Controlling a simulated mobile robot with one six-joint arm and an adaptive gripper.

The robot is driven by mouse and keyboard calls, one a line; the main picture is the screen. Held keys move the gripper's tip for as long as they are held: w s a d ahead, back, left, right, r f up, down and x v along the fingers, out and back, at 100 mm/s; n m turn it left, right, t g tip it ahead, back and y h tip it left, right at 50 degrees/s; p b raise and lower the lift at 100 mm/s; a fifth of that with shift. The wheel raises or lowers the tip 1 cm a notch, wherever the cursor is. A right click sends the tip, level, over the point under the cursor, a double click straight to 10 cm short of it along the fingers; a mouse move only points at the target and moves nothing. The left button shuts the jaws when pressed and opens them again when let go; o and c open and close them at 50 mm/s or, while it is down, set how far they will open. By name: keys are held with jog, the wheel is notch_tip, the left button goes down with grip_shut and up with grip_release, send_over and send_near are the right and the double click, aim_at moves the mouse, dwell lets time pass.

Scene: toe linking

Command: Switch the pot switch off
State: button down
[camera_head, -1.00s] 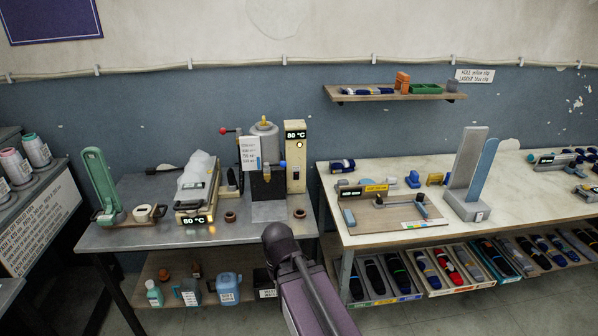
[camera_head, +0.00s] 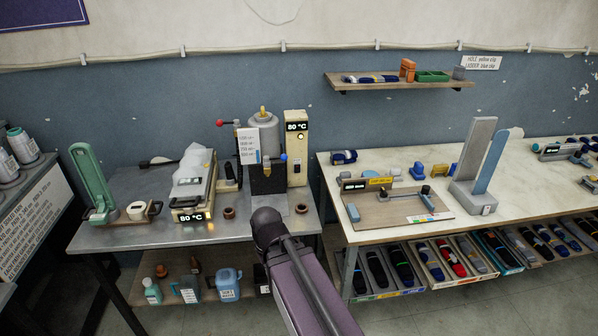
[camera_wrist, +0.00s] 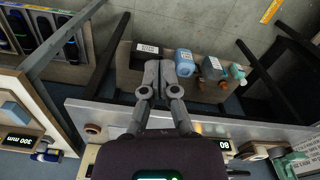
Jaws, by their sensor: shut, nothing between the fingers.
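The pot (camera_head: 263,130) is a grey cylinder with a yellow knob on top, at the back of the left table in the head view. Right beside it stands a cream control column (camera_head: 296,150) with an "80 °C" display and a small round yellow-lit spot (camera_head: 297,155) below it. I cannot tell for certain which part is the pot switch. A red-ended lever (camera_head: 221,123) sticks out left of the pot, and a blue knob (camera_head: 284,157) is at its right. My gripper (camera_wrist: 158,66) is shut and empty in the wrist view, over the table's front edge and lower shelf.
A press with its own "80 °C" display (camera_head: 191,218) and a green stand (camera_head: 92,185) are on the left table (camera_head: 130,240). The right table (camera_head: 440,232) holds a board and upright panels. Bottles and jugs (camera_head: 228,285) stand on the lower shelf.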

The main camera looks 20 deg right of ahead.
aim_at(297, 167)
jog(key=w+d+f+n+t+h+b, duration=0.1)
jog(key=w+d+n+t+b, duration=0.2)
jog(key=w, duration=0.5)
jog(key=w+d+f+n+t+h+b, duration=0.1)
jog(key=w+d+f+n+t+b, duration=0.1)
jog(key=w+d+n+t+b, duration=0.2)
jog(key=w+d+f+n+t+h+b, duration=0.1)
jog(key=w+d+f+n+t+b, duration=0.1)
jog(key=w+d+t+b, duration=0.4)
jog(key=shift+w+d+n+t+b, duration=0.2)
jog(key=shift+w+d+b, duration=0.55)
jog(key=shift+w, duration=0.6)
jog(key=shift+w+d+n+t+b, duration=0.1)
jog(key=shift+w+d+n+b, duration=0.15)
jog(key=shift+w+d+b, duration=0.6)
jog(key=shift+w+d+n+t+b, duration=0.1)
jog(key=shift+w+d+n+b, duration=0.2)
jog(key=shift+w+b, duration=1)
jog(key=w+d+n+t+b, duration=0.1)
jog(key=w+d+r+n+t+h+b, duration=0.1)
jog(key=d, duration=0.1)
jog(key=w+d+r+n+t+h+b, duration=0.1)
jog(key=d, duration=0.1)
jog(key=shift+w+t, duration=0.25)
jog(key=shift+t, duration=0.15)
jog(key=shift+w+d+r+n+t+b, duration=0.1)
jog(key=shift+d+r+n+t+b, duration=0.35)
jog(key=shift+d+r+n+t, duration=0.15)
jog(key=shift+a, duration=0.1)
